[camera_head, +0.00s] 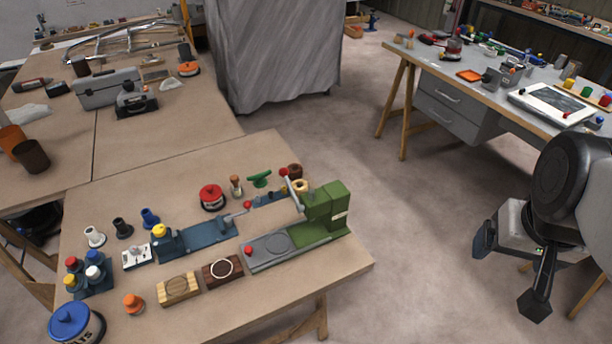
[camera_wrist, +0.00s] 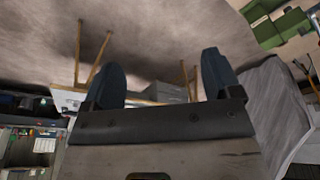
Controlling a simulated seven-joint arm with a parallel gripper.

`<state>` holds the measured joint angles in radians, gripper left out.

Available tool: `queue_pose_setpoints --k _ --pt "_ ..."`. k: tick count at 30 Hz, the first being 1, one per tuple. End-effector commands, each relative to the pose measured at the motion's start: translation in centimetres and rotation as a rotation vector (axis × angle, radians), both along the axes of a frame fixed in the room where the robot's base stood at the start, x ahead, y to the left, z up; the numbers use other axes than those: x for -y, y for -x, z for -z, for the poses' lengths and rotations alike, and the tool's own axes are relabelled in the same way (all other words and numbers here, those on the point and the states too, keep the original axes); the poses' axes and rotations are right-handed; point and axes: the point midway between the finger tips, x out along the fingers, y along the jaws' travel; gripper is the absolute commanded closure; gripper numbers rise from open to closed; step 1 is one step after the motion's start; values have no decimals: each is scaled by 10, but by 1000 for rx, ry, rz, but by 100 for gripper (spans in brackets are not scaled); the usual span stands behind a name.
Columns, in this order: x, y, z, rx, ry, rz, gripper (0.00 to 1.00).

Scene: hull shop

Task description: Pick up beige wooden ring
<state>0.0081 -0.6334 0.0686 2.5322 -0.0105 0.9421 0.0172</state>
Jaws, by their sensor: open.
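A small beige ring-like piece (camera_head: 301,187), which looks like the beige wooden ring, sits near the back right of the near workbench (camera_head: 255,160). It is beside the green press (camera_head: 325,210), and the press's lever partly covers it. My gripper (camera_head: 509,275) hangs over the floor at the right, well away from that bench. It is open and empty. In the wrist view its two dark fingers (camera_wrist: 162,72) stand apart with nothing between them. The ring cannot be made out in the wrist view.
Close to the beige piece are a brown cup (camera_head: 295,171), a green-handled item (camera_head: 260,179) and the press lever. Wooden blocks (camera_head: 178,289) lie at the bench front. Another workbench (camera_head: 440,70) with drawers stands behind my gripper. Floor is clear between benches.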

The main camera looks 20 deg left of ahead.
Motion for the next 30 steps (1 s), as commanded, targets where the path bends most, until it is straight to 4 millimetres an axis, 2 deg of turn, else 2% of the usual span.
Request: queue_pose_setpoints --k 8,14,20,30 --pt "0 -1 0 0 0 -2 17" --pt "-5 -13 -2 -6 4 -33 17" --pt "-20 -45 -3 -25 12 -114 17" --pt "-64 -121 3 -60 34 -309 17"
